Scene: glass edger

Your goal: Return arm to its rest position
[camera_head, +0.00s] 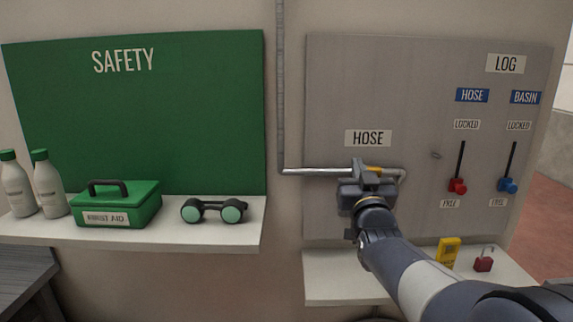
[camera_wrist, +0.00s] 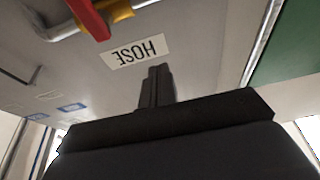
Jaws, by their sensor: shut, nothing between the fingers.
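My arm reaches from the lower right up to the grey panel in the head view. My gripper (camera_head: 362,168) is in front of the bent hose pipe (camera_head: 320,171), just below the HOSE label (camera_head: 368,138). In the wrist view my gripper (camera_wrist: 158,70) has its two dark fingers together, with nothing between them. The HOSE label appears upside down there (camera_wrist: 138,51). A red handle (camera_wrist: 88,18) and a yellow valve part (camera_wrist: 120,10) show beyond the fingers at the top, apart from them in the picture. In the head view my gripper hides most of the valve.
A red lever (camera_head: 458,186) and a blue lever (camera_head: 508,186) are on the panel at right. The shelf below holds a yellow tag (camera_head: 447,251) and a red padlock (camera_head: 483,262). At left are a green first-aid box (camera_head: 118,204), goggles (camera_head: 213,211) and bottles (camera_head: 48,184).

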